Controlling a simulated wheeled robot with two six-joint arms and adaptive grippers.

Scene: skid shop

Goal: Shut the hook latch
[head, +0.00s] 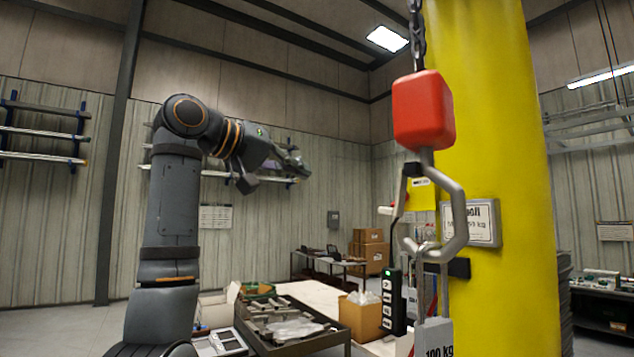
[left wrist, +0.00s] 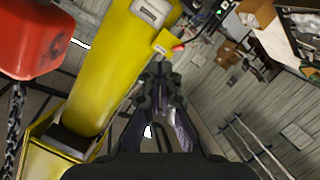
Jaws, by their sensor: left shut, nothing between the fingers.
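The crane hook (head: 458,205) is a grey open loop hanging under a red block (head: 423,110) on a chain. The hook latch (head: 402,205) shows as a thin dark strip running down from a black piece at the hook's neck, on the loop's left side. I cannot tell whether its lower end meets the hook tip. My left gripper (head: 300,165) is left of the red block, apart from the hook, shut and empty. In the left wrist view its fingers (left wrist: 158,82) point up the picture; the red block (left wrist: 32,40) shows there, but the hook does not. My right gripper is out of view.
A grey 100 kg weight (head: 435,338) is below the hook. A black pendant (head: 392,302) hangs left of it. A thick yellow column (head: 505,120) stands close behind the hook. A table with a dark tray (head: 330,335) is below. Air between gripper and hook looks clear.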

